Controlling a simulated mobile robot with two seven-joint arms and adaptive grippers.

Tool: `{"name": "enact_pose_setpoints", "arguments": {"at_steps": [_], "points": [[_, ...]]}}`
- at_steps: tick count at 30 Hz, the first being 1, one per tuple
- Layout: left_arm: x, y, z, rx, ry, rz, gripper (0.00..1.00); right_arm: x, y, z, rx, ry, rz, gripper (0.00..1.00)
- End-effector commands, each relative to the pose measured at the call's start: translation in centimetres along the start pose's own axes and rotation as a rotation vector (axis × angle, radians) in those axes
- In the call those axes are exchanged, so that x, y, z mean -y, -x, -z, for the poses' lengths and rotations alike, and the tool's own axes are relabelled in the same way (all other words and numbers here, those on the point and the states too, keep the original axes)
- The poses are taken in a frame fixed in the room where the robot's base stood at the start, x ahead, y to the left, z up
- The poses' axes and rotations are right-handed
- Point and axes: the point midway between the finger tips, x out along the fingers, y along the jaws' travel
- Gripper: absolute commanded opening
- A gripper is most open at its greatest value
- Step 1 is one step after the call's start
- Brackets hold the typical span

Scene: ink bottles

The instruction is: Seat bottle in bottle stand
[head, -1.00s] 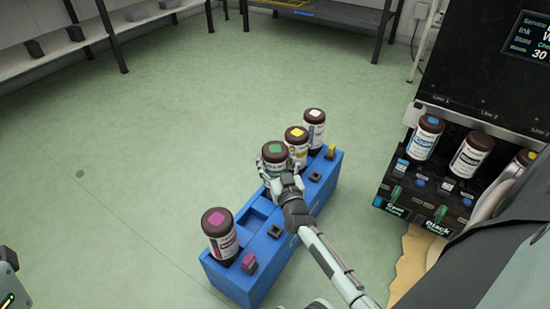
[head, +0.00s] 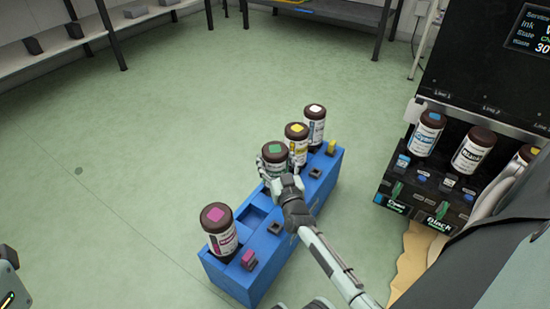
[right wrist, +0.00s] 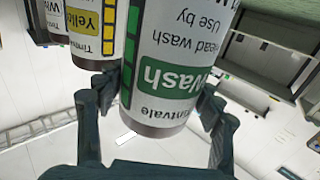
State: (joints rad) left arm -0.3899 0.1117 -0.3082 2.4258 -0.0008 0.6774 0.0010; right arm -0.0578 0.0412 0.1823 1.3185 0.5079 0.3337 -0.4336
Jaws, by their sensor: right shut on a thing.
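My right gripper (head: 275,172) is shut on the green-topped wash bottle (head: 274,149), which is upright with a brown cap. In the right wrist view the bottle (right wrist: 172,70) appears upside down, its green "Wash" label facing me, with a gripper finger on each side of it. The blue bottle stand (head: 246,278) lies below the bottle. The gripper and arm hide the bottle's lower part, so I cannot tell whether its base is in a slot or above one. Of my left side, only a small part shows at the left edge of the head view; its fingers do not show.
The stand also holds a pink-topped bottle (head: 219,233) at its near end, and yellow-topped (head: 296,134) and white-topped (head: 315,118) bottles at its far end. Empty recesses lie behind the pink-topped one. A black ink machine (head: 470,85) stands at right. Floor at left is clear.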

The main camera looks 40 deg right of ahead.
Motion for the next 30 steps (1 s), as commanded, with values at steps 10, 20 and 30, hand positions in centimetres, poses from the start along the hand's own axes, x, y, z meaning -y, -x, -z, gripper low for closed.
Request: {"name": "enact_pose_setpoints", "arguments": {"at_steps": [10, 20, 30], "points": [[0.01, 0.39, -0.18, 0.0, 0.0, 0.0, 0.4, -0.01, -0.1, -0.57, -0.005, 0.0, -0.001, 0.07], [0.01, 0.38, -0.18, 0.0, 0.0, 0.0, 0.4, -0.02, -0.07, -0.61, -0.003, 0.0, 0.0, 0.89], [0.01, 0.4, -0.19, 0.0, 0.0, 0.0, 0.4, 0.0, 0.16, -0.98, 0.004, 0.0, 0.0, 0.91]]}}
